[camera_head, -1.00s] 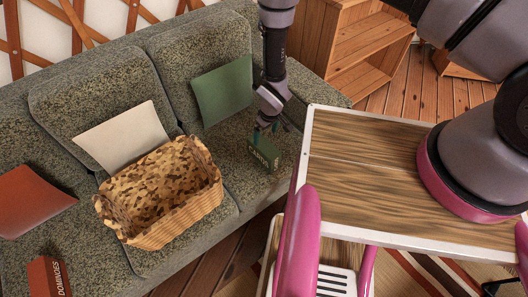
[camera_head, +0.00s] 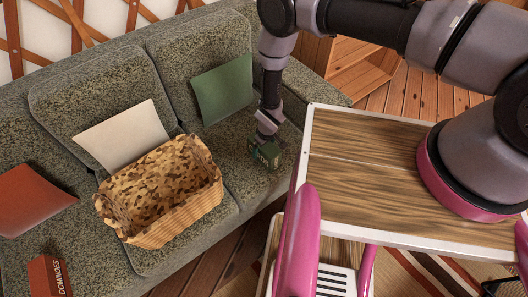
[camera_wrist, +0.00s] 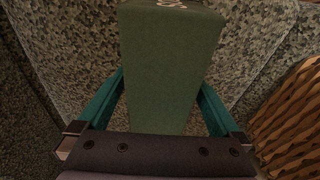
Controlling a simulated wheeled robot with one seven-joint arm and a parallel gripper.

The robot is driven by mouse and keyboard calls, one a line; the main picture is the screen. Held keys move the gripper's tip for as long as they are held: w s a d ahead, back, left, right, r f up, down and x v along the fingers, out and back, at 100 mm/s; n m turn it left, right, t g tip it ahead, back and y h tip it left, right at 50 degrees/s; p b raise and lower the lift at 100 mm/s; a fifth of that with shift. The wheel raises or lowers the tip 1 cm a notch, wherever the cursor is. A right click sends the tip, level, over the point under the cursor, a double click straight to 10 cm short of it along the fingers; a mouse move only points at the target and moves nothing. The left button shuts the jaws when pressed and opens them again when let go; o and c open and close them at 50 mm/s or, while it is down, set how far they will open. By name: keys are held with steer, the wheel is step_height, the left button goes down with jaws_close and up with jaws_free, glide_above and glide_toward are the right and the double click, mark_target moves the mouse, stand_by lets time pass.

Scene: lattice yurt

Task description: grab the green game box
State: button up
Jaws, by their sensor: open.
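The green game box (camera_head: 266,155) stands on the right seat of the grey sofa, near the sofa's right end. In the wrist view the green game box (camera_wrist: 168,62) fills the middle, with a bit of pale lettering at its top edge. My gripper (camera_head: 264,142) is above and around the box. In the wrist view my gripper (camera_wrist: 160,92) is open, with one teal finger on each side of the box. Small gaps seem to show beside the box; whether a finger touches it I cannot tell.
A wicker basket (camera_head: 180,222) stands on the middle seat and shows at the right of the wrist view (camera_wrist: 293,125). A red dominoes box (camera_head: 46,277) lies at the lower left. Green (camera_head: 223,90), cream (camera_head: 122,137) and orange cushions (camera_head: 32,200) lean on the sofa.

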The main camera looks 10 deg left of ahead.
jaws_close()
steer(key=shift+r, duration=0.15)
